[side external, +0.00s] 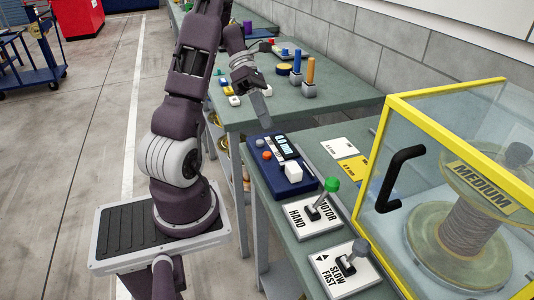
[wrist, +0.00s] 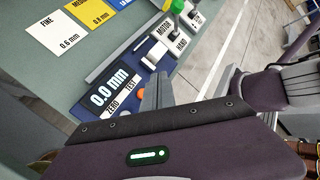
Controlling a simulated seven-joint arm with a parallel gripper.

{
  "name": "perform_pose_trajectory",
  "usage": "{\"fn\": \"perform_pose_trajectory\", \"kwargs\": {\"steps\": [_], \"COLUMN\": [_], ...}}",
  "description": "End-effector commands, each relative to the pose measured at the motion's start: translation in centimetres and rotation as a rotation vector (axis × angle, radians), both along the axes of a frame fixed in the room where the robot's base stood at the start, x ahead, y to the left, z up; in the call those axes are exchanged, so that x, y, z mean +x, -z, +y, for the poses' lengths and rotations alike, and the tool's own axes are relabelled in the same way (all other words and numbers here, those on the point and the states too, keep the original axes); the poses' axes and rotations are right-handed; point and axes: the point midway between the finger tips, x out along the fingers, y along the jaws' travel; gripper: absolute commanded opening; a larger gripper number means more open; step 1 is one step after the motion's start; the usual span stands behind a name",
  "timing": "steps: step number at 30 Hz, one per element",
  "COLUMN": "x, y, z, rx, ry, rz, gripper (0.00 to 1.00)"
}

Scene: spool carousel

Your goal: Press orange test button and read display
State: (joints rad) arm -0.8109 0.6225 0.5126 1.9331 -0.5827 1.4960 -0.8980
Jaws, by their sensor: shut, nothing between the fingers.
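A blue gauge unit (side external: 283,186) sits on the green bench in the side view. It carries an orange button (side external: 267,155), a blue-grey button (side external: 260,143) beside it and a small display (side external: 286,147). In the wrist view the display (wrist: 108,88) reads 0.0 mm, with the labels ZERO and TEST below it. My gripper (side external: 266,119) is shut and empty, pointing down above the unit's far end, apart from the orange button. In the wrist view my gripper (wrist: 158,90) is beside the TEST label, and its fingers hide much of the button area.
A white block (side external: 293,172) stands on the unit. Nearer are a green-knobbed HAND/MOTOR lever (side external: 331,186) and a grey-knobbed SLOW/FAST lever (side external: 360,247). A yellow-framed clear guard (side external: 440,87) encloses a MEDIUM spool at right. Thickness cards (wrist: 91,12) lie flat nearby. Pegs (side external: 309,72) stand behind.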

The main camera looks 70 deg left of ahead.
Motion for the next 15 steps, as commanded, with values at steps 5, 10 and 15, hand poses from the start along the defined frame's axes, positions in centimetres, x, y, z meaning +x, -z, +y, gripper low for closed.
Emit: {"fn": "perform_pose_trajectory", "kwargs": {"steps": [5,10,15], "x": [0.0,0.0,0.0], "y": [2.7,4.9,6.0], "z": [0.0,0.0,0.0], "rx": [-0.003,-0.002,-0.002], "ry": [-0.002,0.0,-0.001], "rz": [0.002,0.001,0.0], "gripper": [0.0,0.0,0.0]}}
